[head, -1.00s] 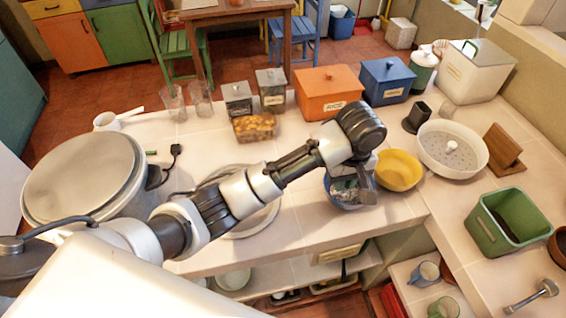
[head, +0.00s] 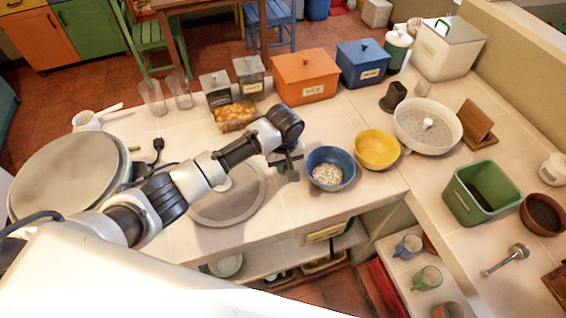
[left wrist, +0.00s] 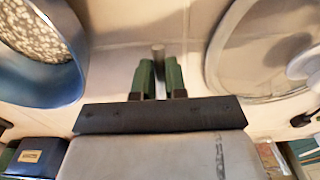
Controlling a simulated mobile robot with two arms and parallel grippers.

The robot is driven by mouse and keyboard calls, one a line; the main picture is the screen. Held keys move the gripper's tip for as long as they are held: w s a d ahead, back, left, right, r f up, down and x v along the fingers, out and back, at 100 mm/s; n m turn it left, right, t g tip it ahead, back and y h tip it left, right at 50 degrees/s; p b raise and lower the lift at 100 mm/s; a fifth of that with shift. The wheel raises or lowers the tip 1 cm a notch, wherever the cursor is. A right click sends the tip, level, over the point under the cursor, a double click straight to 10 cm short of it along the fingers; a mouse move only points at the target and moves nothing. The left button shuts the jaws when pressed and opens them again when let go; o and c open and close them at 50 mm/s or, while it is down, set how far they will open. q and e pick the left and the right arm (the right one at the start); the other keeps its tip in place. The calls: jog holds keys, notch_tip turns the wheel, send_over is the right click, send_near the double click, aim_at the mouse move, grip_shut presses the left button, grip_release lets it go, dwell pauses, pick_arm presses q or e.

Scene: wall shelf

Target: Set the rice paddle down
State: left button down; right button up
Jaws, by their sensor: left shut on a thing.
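My left gripper (head: 290,170) is over the counter, between the blue bowl and a round lid. In the left wrist view its two green fingers (left wrist: 158,80) are closed on a slim greyish piece (left wrist: 158,52), which I take to be the rice paddle's handle. The rest of the paddle is hidden, and I cannot tell whether it touches the counter. The blue bowl (head: 331,168) holds white rice, and it also shows in the left wrist view (left wrist: 45,88). My right gripper is not in view.
The round lid (head: 228,208) lies left of the gripper. A yellow bowl (head: 377,149) stands right of the blue bowl. A box of yellow food (head: 235,116) and an orange canister (head: 305,76) stand behind. The counter's front edge is near.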

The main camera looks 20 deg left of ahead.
pick_arm(q)
jog(key=shift+f, duration=0.45)
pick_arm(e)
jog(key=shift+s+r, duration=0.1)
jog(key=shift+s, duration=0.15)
pick_arm(q)
jog(key=c, duration=1.2)
grip_release()
jog(key=shift+f, duration=0.1)
jog(key=shift+o, duration=0.2)
notch_tip(320, 180, up, 12)
jog(key=b, duration=0.1)
jog(key=shift+d, duration=0.15)
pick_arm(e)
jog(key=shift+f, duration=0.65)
pick_arm(q)
jog(key=shift+s, duration=0.15)
